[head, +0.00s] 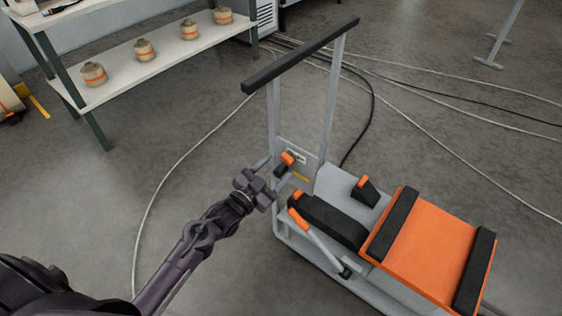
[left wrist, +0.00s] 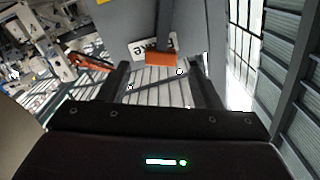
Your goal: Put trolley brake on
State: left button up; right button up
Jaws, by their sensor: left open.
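The trolley (head: 325,190) is a grey frame with a black push bar (head: 300,55) and a low bed. A lever with an orange grip (head: 288,158) sits on its upright panel (head: 312,170) beside a small white label. In the left wrist view the orange grip (left wrist: 160,58) hangs in front of the label (left wrist: 140,46), whose lettering is upside down and partly covered. My left gripper (head: 274,174) is open and empty, just left of and below this grip. In the wrist view the grip lies beyond and between the fingertips (left wrist: 160,78). My right gripper is out of view.
A second orange-tipped lever (head: 318,240) and a black pedal with an orange top (head: 366,190) are lower on the trolley. An orange block with black bands (head: 425,248) lies on the bed. A shelf with several rolls (head: 145,50) stands back left. Cables (head: 160,190) cross the floor.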

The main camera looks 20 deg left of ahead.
aim_at(285, 161)
pick_arm(q)
jog(key=shift+x, duration=2.2)
jog(key=shift+f, duration=0.1)
grip_shut()
